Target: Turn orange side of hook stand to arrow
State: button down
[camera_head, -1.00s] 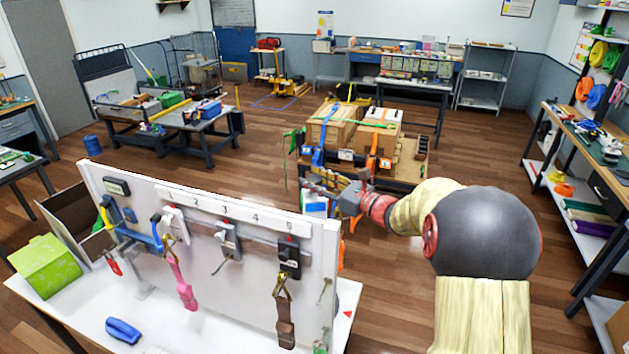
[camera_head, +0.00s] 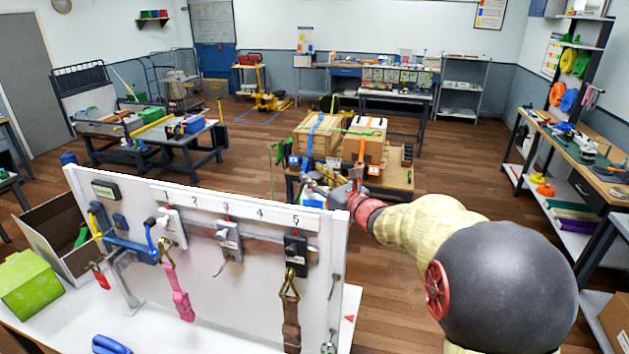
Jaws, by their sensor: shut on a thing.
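My gripper (camera_head: 328,189) is beyond the top right corner of the white strap panel (camera_head: 143,235). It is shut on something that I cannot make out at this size. A small white and blue object (camera_head: 312,197) shows just below the fingers, partly hidden by the panel's top edge; I cannot tell whether it is touched. I cannot pick out the hook stand or its orange side for sure. A small red triangular mark (camera_head: 349,318), perhaps the arrow, lies on the white table right of the panel.
The panel carries a pink strap (camera_head: 178,292), a brown strap (camera_head: 291,325) and several buckles. A loaded pallet with wooden boxes (camera_head: 318,135) stands behind my gripper. A green box (camera_head: 30,285) is at the left. Wooden floor is open right of the pallet.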

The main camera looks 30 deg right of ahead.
jog(key=shift+r, duration=0.1)
jog(key=c, duration=1.4)
grip_release()
jog(key=shift+o, duration=0.7)
jog(key=shift+s, duration=0.15)
jog(key=s+d, duration=0.2)
jog(key=s, duration=0.9)
jog(key=shift+s, duration=0.3)
